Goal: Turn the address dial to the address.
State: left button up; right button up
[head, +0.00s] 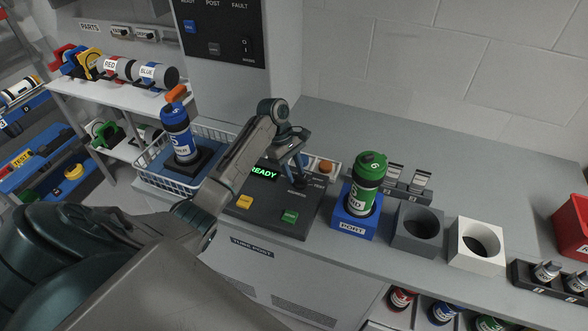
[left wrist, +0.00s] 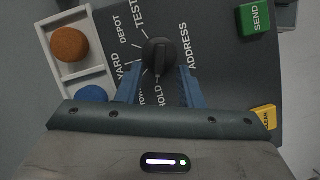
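The address dial (left wrist: 159,55) is a round black knob on the dark console panel (head: 270,212). In the left wrist view, labels around it read TEST, DEPOT, YARD, HOLD and another partly hidden one. A larger ADDRESS label is at its right. Which label the knob points to is not clear. My left gripper (left wrist: 159,76) is open, with one blue finger on each side of the knob's near edge; I cannot tell whether they touch it. In the head view my left gripper (head: 298,175) reaches down over the console and hides the dial. My right gripper is not in view.
The console has a green READY display (head: 264,173), a yellow button (head: 244,202) and a green SEND button (head: 289,216). A tray beside the dial holds an orange piece (left wrist: 70,45) and a blue one (left wrist: 92,94). A green carrier (head: 366,180) stands in the blue port (head: 352,229).

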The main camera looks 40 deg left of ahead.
pick_arm(q)
jog(key=shift+w+f, duration=0.1)
jog(key=shift+f, duration=0.05)
grip_shut()
